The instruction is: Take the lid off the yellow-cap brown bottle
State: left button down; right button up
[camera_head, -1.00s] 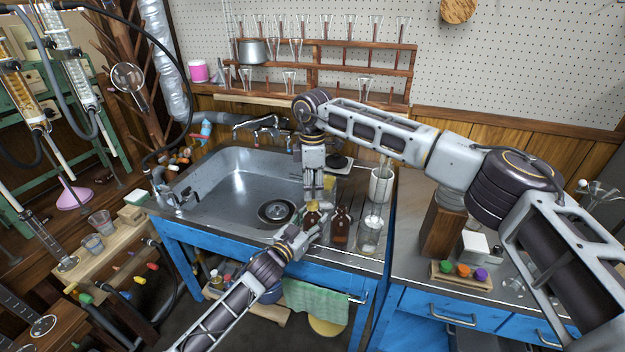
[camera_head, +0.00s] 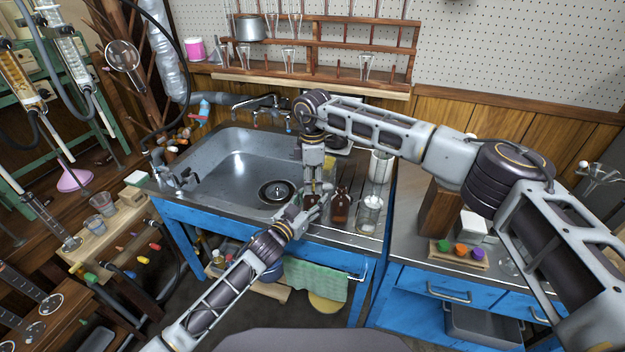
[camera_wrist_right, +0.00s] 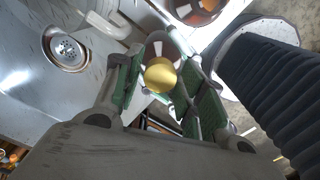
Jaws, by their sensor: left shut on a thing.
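The yellow-cap brown bottle (camera_head: 311,201) stands at the sink's right front edge, mostly hidden by my grippers in the head view. Its yellow cap (camera_wrist_right: 161,76) shows between the green-padded fingers of my right gripper (camera_wrist_right: 157,88) in the right wrist view. That gripper comes down from above and is open around the cap, with a gap visible on the left side. My left gripper (camera_head: 313,203) reaches in from the front and is shut on the bottle's body. Its exact finger contact is hidden.
Another brown bottle (camera_head: 340,207) stands just right of the held one, with a glass beaker (camera_head: 369,214) beside it. A white container (camera_head: 381,166) stands behind. The sink (camera_head: 235,165) lies open to the left.

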grip_shut()
jog(key=shift+n, duration=0.3)
